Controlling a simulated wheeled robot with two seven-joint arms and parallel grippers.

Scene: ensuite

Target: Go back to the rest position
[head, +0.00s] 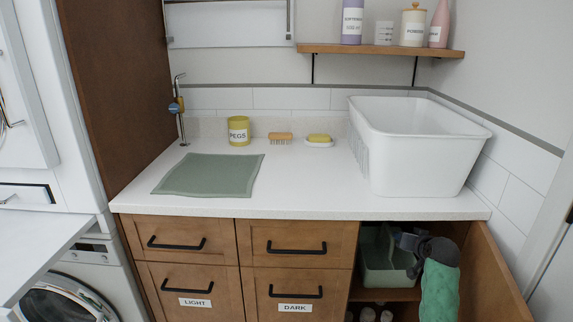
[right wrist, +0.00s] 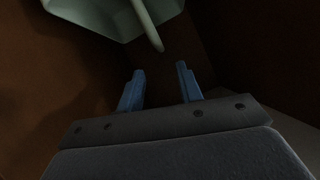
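My right gripper (right wrist: 160,72) has its two blue fingers apart with nothing between them in the right wrist view. In the head view my right arm reaches into the open cabinet at the lower right, and the gripper (head: 396,236) is near a pale green caddy (head: 386,277) on the cabinet shelf. The caddy also shows at the top of the right wrist view (right wrist: 88,12), its curved handle just beyond the fingertips and apart from them. My left gripper is not in view.
The cabinet's wooden side or door (head: 492,285) stands close right of my right arm. The white counter (head: 310,190) above holds a white basket (head: 420,150), a yellow pegs pot (head: 239,131), a brush (head: 280,137), a soap dish (head: 319,143) and a green cloth (head: 210,174).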

